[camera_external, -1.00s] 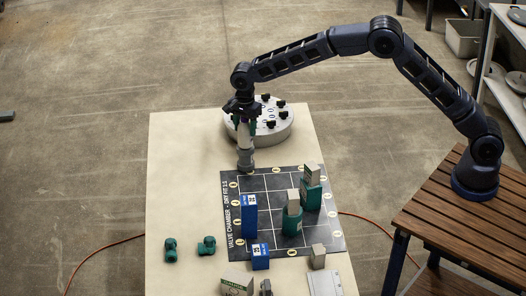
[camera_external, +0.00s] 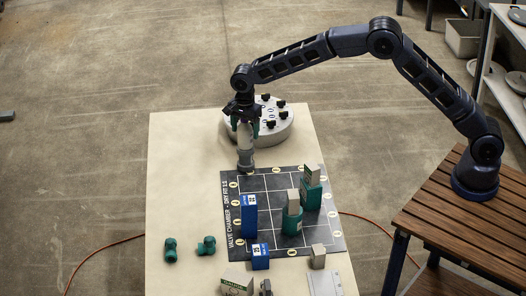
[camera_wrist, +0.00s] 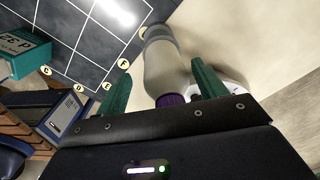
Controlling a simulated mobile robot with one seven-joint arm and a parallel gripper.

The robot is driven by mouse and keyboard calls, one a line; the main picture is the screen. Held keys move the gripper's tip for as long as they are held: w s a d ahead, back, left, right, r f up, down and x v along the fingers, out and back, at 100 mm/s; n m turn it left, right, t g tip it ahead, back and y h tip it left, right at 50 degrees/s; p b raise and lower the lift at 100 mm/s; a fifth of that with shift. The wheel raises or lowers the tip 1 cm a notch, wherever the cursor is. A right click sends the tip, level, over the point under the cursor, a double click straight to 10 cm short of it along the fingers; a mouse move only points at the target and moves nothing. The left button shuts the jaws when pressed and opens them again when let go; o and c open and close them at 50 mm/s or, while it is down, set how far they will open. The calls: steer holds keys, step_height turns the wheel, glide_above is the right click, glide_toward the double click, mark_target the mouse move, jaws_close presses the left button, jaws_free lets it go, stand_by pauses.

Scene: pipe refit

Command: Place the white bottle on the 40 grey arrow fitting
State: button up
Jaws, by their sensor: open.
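The white bottle (camera_external: 245,158) stands upright at the mat's far left corner, with a grey band around it. In the wrist view the bottle (camera_wrist: 165,62) shows its purple cap toward me. My gripper (camera_external: 245,128) points down over its top, with the green fingers apart on either side. In the wrist view my gripper (camera_wrist: 161,80) has a gap beside the bottle. I cannot read a 40 or an arrow on any fitting.
A tall blue block (camera_external: 249,220) stands on the dark gridded mat (camera_external: 272,184). A small blue block (camera_external: 260,262) and a grey block (camera_external: 318,261) are at its front edge. Green pipe pieces (camera_external: 206,246) lie front left. A round grey flange (camera_external: 280,130) sits behind my gripper.

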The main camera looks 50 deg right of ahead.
step_height(320, 180, up, 12)
steer(key=shift+r, duration=0.15)
steer(key=shift+d+r, duration=0.15)
steer(key=shift+r, duration=0.3)
steer(key=s+d+r+n+t, duration=0.1)
steer(key=s+d+r+n, duration=0.2)
steer(key=s+d+r, duration=0.5)
steer(key=s+d+r+n, duration=0.2)
steer(key=s+d+r, duration=0.35)
steer(key=d, duration=0.45)
steer(key=s+d+r+n+t, duration=0.1)
steer(key=s+d+r+n, duration=0.3)
steer(key=s+d, duration=0.5)
steer(key=s+d+f+n+t, duration=0.1)
steer(key=s+d, duration=0.3)
steer(key=s, duration=0.6)
steer(key=s+d+f+n, duration=0.3)
steer(key=s+d, duration=0.2)
steer(key=s, duration=0.4)
steer(key=s+d+f+n+t, duration=0.1)
steer(key=s+d+f+n, duration=0.1)
steer(key=s, duration=0.8)
steer(key=shift+s+d+n+t, duration=0.35)
steer(key=shift+d+n, duration=0.25)
steer(key=shift+d, duration=0.75)
